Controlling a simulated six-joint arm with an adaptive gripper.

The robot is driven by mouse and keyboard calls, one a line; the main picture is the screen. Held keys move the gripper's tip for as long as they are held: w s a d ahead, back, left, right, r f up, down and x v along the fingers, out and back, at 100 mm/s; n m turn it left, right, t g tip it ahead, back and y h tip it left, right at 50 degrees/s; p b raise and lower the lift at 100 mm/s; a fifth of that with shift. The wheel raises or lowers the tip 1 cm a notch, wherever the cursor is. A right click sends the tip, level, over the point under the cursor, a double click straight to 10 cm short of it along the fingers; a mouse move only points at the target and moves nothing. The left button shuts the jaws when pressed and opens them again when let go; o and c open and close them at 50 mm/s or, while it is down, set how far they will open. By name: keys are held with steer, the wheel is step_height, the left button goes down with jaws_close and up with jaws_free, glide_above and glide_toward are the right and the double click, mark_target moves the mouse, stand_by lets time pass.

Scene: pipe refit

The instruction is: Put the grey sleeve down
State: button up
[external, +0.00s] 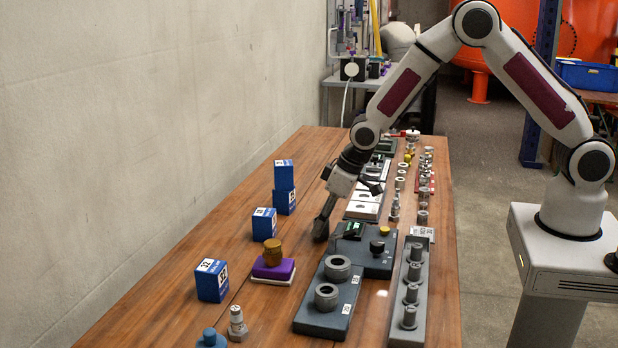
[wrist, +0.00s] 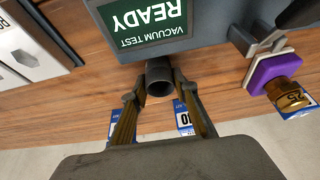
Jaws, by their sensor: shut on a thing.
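The grey sleeve (wrist: 159,77) is a short dark hollow cylinder. In the wrist view its open end shows between the fingertips of my gripper (wrist: 160,95), which is shut on it. In the external view my gripper (external: 321,229) is low over the wooden table, left of the vacuum test unit. The sleeve is hard to make out there, and I cannot tell whether it touches the table.
The vacuum test unit (external: 371,258) with a green READY screen (wrist: 142,20) is close beside my gripper. A dark block with two rings (external: 326,296) lies nearer the camera. A purple block (external: 273,269) and blue boxes (external: 264,224) stand left, with bare wood between.

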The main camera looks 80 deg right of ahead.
steer(key=shift+f, duration=0.1)
steer(key=o, duration=0.9)
steer(key=v, duration=1.2)
stand_by(0.7)
